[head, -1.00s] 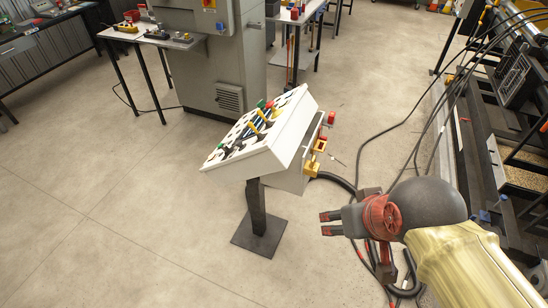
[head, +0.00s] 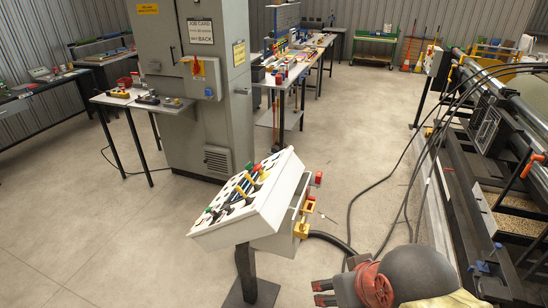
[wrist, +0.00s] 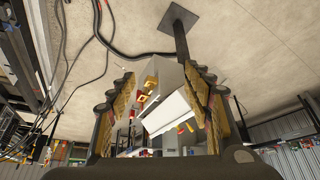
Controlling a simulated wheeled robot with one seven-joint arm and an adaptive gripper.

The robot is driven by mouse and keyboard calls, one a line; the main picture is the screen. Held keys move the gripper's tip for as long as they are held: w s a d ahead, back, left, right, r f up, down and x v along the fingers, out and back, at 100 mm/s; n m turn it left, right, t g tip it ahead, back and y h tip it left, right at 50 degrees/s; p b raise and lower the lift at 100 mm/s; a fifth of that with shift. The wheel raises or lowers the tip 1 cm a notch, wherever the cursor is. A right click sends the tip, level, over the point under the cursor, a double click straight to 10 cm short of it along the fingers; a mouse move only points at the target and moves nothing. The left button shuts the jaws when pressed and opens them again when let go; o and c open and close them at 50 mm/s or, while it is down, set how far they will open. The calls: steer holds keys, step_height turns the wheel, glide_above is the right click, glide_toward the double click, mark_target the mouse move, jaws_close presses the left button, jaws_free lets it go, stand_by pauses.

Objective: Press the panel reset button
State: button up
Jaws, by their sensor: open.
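A white, slanted control panel (head: 262,222) stands on a dark pedestal in the head view. Its top carries black, yellow, green and red controls (head: 243,190). A red knob (head: 318,177) and a yellow fitting (head: 303,230) stick out on its right side. I cannot tell which control is the reset button. My gripper (head: 322,291) is at the bottom of the head view, right of the pedestal, apart from the panel, open and empty. In the wrist view the panel (wrist: 168,112) shows upside down between the spread fingers (wrist: 160,82), beyond them.
A grey cabinet (head: 222,100) with a red-and-yellow switch stands behind the panel. A small side table (head: 140,101) is to its left. Black cables (head: 380,195) lie on the floor right of the panel, beside a long dark machine (head: 495,165). The floor at left is clear.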

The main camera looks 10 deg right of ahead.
steer(key=c, duration=0.3)
jaws_close()
stand_by(0.5)
stand_by(1.2)
